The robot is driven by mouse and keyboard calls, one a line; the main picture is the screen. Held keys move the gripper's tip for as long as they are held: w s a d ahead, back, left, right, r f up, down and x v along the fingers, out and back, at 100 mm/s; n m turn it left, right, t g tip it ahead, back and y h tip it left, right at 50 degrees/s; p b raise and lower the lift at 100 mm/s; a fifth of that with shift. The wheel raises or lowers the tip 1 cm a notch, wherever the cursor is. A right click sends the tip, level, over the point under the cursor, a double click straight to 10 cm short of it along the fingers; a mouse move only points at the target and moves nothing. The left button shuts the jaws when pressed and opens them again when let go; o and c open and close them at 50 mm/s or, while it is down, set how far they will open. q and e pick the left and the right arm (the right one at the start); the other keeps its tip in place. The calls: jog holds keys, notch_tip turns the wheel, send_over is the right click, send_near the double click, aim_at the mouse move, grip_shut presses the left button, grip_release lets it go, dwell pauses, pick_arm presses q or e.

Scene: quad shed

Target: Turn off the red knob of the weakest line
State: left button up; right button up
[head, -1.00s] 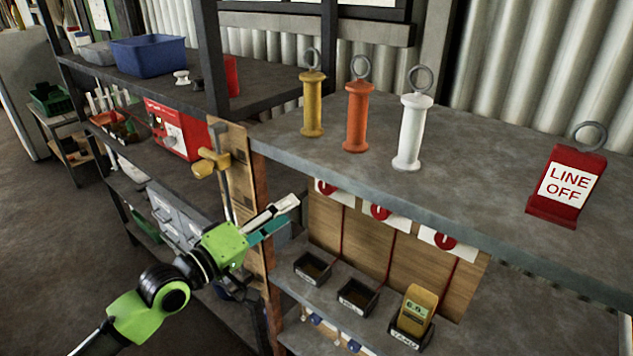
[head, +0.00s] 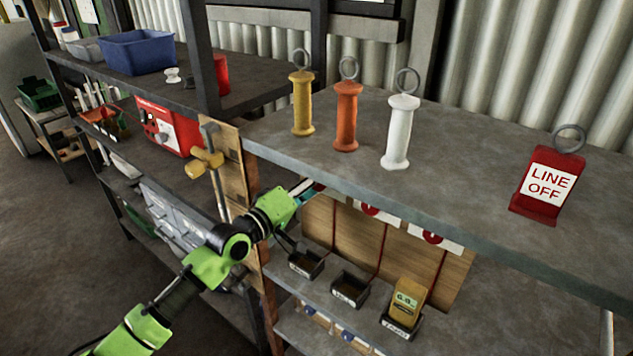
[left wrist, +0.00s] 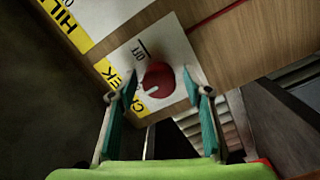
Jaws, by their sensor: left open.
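A red knob (left wrist: 159,78) on a white plate shows in the left wrist view, between my open left fingers (left wrist: 161,86); contact cannot be told. Its white mark points lower left, away from the "OFF" print. The yellow label beside it ends in "EEK". In the head view my left gripper (head: 307,190) reaches under the shelf edge at the leftmost plate and hides that knob. The middle red knob (head: 371,209) and right red knob (head: 432,237) are partly visible. A yellow tester (head: 405,304) stands in the rightmost small tray (head: 398,328). My right gripper is not in view.
The grey shelf (head: 470,190) overhangs the knobs. Yellow (head: 302,104), orange (head: 346,116) and white (head: 397,132) handles and a red "LINE OFF" tag (head: 547,187) stand on it. A post with a yellow clamp (head: 204,163) is left of my gripper. Two other trays (head: 306,264) (head: 349,289) look empty.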

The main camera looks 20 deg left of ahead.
pick_arm(q)
jog(key=c, duration=1.1)
jog(key=shift+m, duration=0.3)
jog(key=m, duration=0.3)
jog(key=shift+r+m+p, duration=0.1)
jog(key=shift+m+p, duration=0.3)
jog(key=m+p, duration=0.1)
jog(key=m, duration=0.3)
jog(key=shift+y, duration=0.4)
jog(key=m+p, duration=0.1)
jog(key=m, duration=0.3)
jog(key=shift+m, duration=0.3)
jog(key=m+p, duration=0.1)
jog(key=m, duration=0.3)
jog(key=shift+d+y, duration=0.1)
jog(key=shift+y, duration=0.3)
